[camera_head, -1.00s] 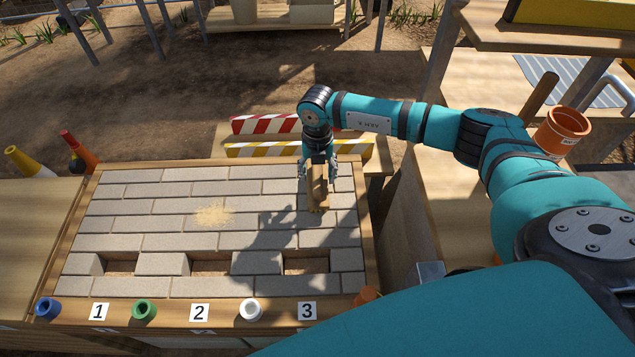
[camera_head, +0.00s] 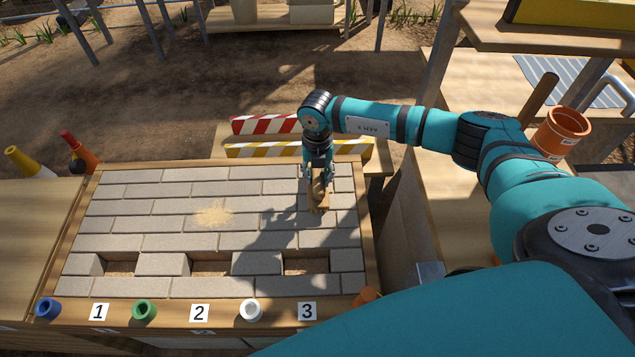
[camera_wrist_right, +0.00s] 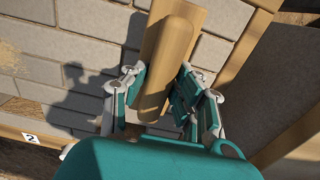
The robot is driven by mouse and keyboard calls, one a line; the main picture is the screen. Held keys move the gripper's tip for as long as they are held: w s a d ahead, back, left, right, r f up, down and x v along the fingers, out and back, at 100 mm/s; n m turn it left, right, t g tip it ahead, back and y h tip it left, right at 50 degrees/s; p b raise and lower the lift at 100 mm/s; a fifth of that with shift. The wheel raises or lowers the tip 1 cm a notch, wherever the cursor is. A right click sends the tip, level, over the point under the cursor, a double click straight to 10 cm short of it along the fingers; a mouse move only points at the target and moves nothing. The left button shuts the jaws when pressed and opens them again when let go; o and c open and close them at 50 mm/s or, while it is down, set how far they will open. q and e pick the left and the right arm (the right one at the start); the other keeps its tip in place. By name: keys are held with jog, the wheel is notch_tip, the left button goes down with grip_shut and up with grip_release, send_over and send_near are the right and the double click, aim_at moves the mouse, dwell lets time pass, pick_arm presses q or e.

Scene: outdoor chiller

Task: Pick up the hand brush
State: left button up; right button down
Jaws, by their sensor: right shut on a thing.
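The hand brush (camera_head: 319,196) is wooden and lies over the far right part of the brick panel, its length running toward me. In the right wrist view the brush (camera_wrist_right: 166,62) shows a rounded handle on a flatter block, between the teal finger pads. My right gripper (camera_head: 318,173) comes down on it from above and is shut on it; it also shows in the right wrist view (camera_wrist_right: 160,92). I cannot tell whether the brush still touches the bricks. Its bristles are hidden. My left gripper is not in view.
The brick panel (camera_head: 130,222) has gaps along its near row and a sand pile (camera_head: 213,214) left of the brush. Striped barriers (camera_head: 262,150) lie behind. An orange pot (camera_head: 562,131) stands at right.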

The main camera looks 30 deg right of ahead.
jog(key=shift+r, duration=0.15)
jog(key=shift+r, duration=0.6)
notch_tip(320, 180, up, 2)
jog(key=shift+r+b, duration=0.15)
jog(key=shift+b, duration=0.2)
jog(key=s+a+r+b, duration=0.1)
jog(key=s+a+b, duration=0.1)
jog(key=s+a, duration=0.8)
jog(key=a, duration=0.2)
jog(key=shift+a+r, duration=0.15)
jog(key=shift+a, duration=0.15)
